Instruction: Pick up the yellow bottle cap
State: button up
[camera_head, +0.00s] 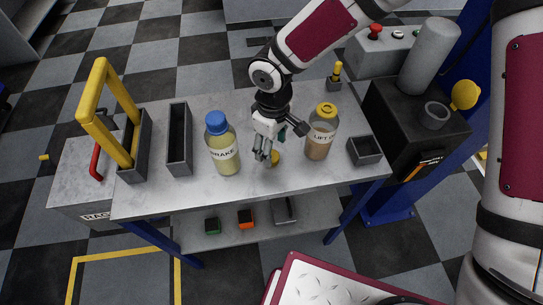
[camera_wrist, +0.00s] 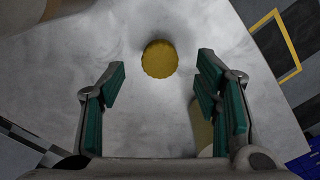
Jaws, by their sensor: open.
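A round yellow bottle cap (camera_head: 275,158) lies on the grey tabletop between two bottles. In the wrist view the cap (camera_wrist: 159,59) shows whole, slightly ahead of the fingertips and between their lines. My gripper (camera_head: 266,153) points down over the table beside the cap. In the wrist view my gripper (camera_wrist: 162,76) has its green-padded fingers spread wide with nothing between them. The bottle marked LIFT (camera_head: 319,139) stands to the right with a yellow cap (camera_head: 327,109) on it. I cannot tell the exact height of the fingertips above the table.
The BRAKE bottle (camera_head: 224,153) with a blue cap stands close left of my gripper. A long dark tray (camera_head: 180,140), a yellow-handled frame (camera_head: 110,110) and a small dark box (camera_head: 364,150) stand on the table (camera_head: 190,199). The table's front strip is clear.

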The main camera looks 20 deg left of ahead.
aim_at(273, 156)
jog(key=shift+f+p, duration=0.3)
jog(key=shift+f, duration=1.85)
jog(key=c, duration=0.9)
jog(key=shift+r, duration=0.1)
